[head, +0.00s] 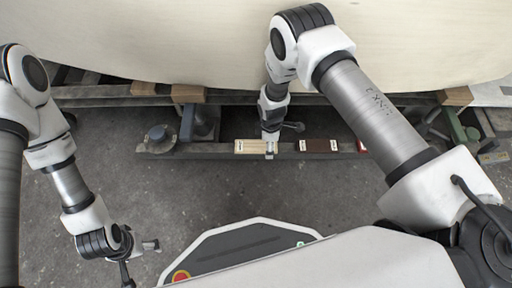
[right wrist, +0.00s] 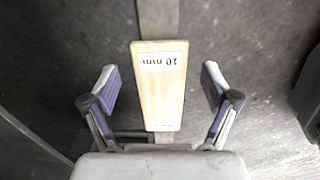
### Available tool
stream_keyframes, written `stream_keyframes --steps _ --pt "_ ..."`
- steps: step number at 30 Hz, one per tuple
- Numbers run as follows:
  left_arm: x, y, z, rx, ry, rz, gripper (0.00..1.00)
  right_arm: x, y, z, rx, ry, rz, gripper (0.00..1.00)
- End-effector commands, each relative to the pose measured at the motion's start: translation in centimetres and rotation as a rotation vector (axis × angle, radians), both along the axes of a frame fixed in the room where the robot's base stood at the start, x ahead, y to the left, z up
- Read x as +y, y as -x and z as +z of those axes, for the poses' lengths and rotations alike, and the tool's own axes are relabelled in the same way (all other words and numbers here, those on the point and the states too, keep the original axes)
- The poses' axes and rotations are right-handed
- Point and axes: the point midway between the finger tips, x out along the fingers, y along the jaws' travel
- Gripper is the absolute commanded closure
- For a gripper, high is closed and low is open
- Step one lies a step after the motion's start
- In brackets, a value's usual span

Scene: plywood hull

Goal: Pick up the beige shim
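The beige shim (right wrist: 162,100) is a pale wooden block with a white label reading "10 mm". In the right wrist view it lies between the two open fingers of my right gripper (right wrist: 160,92), with a gap on each side. In the head view the shim (head: 248,146) lies on a narrow rail, and my right gripper (head: 270,147) is over its right end, hiding part of it. My left gripper (head: 150,245) is at the lower left, away from the shim; its finger opening is too small to make out.
A brown shim (head: 318,146) and a red shim (head: 362,146) lie further right on the grey rail (head: 220,155). The large pale plywood hull (head: 160,45) hangs behind, over wooden beams. A round-based fixture (head: 157,138) stands left of the shim. The concrete floor in front is clear.

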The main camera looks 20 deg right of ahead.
Motion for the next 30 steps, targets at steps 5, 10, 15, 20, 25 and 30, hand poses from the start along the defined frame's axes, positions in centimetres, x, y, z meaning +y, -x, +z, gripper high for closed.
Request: stream_keyframes --steps 5,10,15,20,25,30 --pt "0.0 0.0 0.0 0.0 0.0 0.0 0.17 0.0 0.0 0.0 0.0 0.0 -0.001 0.74" --pt "0.0 0.0 0.0 0.0 0.0 0.0 0.17 0.0 0.0 0.0 0.0 0.0 -0.001 0.76" --pt "0.0 0.0 0.2 0.0 0.0 0.0 0.17 0.1 0.0 0.2 0.0 0.0 -0.001 0.76" --pt "0.0 0.0 1.7 0.001 0.0 0.0 0.17 1.4 -0.5 2.1 -0.002 0.0 0.001 0.76" --pt "0.0 0.0 3.3 0.0 0.0 0.0 0.17 5.6 -1.7 4.3 -0.003 -0.001 0.004 0.76" --pt "0.0 0.0 4.6 0.0 0.0 0.0 0.17 10.1 -2.9 6.6 -0.002 -0.001 0.003 0.76"
